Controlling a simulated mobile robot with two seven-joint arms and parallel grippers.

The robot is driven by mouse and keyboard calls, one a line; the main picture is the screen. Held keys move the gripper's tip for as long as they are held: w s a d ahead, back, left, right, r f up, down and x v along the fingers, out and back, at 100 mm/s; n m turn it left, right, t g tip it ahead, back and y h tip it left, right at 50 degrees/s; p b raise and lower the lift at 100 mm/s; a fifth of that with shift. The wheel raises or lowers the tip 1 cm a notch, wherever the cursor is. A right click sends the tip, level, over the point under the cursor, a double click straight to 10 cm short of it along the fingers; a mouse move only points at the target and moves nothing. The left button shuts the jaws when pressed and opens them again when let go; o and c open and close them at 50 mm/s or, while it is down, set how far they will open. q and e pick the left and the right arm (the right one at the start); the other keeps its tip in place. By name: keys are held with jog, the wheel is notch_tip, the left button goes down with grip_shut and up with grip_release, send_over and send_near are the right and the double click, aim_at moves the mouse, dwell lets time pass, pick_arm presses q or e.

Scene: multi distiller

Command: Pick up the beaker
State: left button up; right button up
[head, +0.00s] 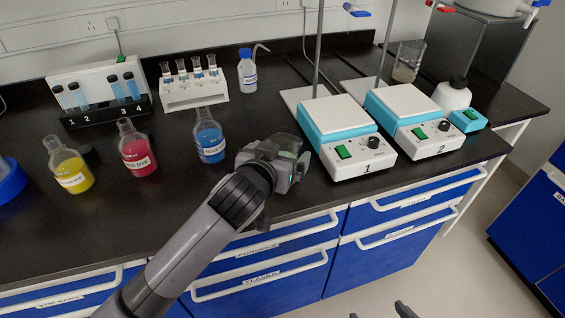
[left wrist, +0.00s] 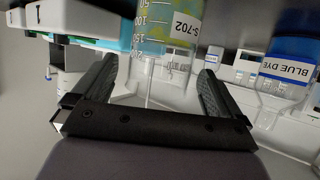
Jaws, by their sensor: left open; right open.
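A clear beaker (head: 284,142) stands on the black bench left of hot plate 1, mostly hidden behind my left gripper (head: 287,167). The left wrist view is upside down and shows the beaker (left wrist: 160,32) with volume marks, an S-702 label and yellow-green and blue tints. It appears in line with the gap between the open left fingers (left wrist: 158,72), with space visible on both sides. I cannot tell how deep it sits between them. Only the tips of my right gripper (head: 379,312) show at the bottom edge, apart and over the floor.
Blue (head: 209,137), red (head: 136,148) and yellow (head: 71,168) dye bottles stand left of the gripper. Hot plate 1 (head: 343,135) is close on its right, with hot plate 2 (head: 413,118) beyond. Another beaker (head: 407,62) stands at the back right. The bench's front edge is near.

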pick_arm(q)
jog(key=shift+x, duration=1.3)
jog(key=c, duration=1.2)
jog(key=shift+r, duration=0.15)
jog(key=shift+r+p, duration=0.5)
jog(key=shift+r, duration=9.3)
